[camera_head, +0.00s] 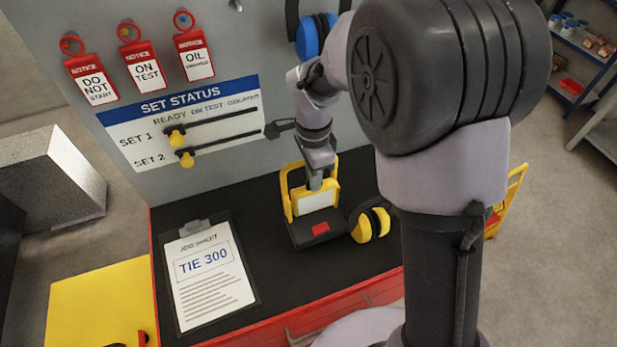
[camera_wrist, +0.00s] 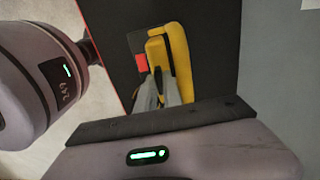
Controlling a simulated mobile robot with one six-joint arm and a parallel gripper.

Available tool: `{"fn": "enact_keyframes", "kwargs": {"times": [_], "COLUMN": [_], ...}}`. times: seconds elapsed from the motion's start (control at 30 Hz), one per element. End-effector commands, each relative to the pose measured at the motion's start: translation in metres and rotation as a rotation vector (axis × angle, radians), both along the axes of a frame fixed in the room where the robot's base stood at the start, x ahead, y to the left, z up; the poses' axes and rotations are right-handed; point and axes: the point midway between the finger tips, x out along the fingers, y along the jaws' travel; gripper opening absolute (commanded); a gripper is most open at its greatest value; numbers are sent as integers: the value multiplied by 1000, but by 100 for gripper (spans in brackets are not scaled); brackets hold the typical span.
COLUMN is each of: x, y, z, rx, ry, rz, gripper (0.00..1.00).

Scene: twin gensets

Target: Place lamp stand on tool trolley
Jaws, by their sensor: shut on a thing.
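The lamp stand (camera_head: 311,231) is a yellow work lamp with a looped frame, a pale panel and a black base bearing a red patch. It stands upright over the black top of the tool trolley (camera_head: 265,265), and I cannot tell whether its base touches the top. My gripper (camera_head: 316,181) reaches down from above and is shut on it. In the wrist view the lamp stand (camera_wrist: 182,62) shows at my gripper (camera_wrist: 162,92), with the black trolley top behind. My arm covers the trolley's right part in the head view.
Yellow and black ear defenders (camera_head: 371,224) lie right beside the lamp base. A clipboard (camera_head: 210,273) with a job sheet covers the left of the top. A grey back panel (camera_head: 240,60) with a status board (camera_head: 188,118) and red tags rises behind. Bare top shows between clipboard and lamp.

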Motion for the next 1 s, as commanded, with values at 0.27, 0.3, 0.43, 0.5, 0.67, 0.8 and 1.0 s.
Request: {"fn": "enact_keyframes", "kwargs": {"times": [0.27, 0.3, 0.43, 0.5, 0.67, 0.8, 1.0], "x": [0, 0, 0, 0, 0, 0, 0], "y": [0, 0, 0, 0, 0, 0, 0], "z": [-27, -28, -28, -28, -31, -31, -31], "rx": [0, -1, -1, -1, 0, 0, 0], "ry": [0, 0, -1, -1, -1, 1, 0], "rz": [1, 1, 0, 0, 0, 0, 0], "gripper": [0, 0, 0, 0, 0, 32, 32]}}
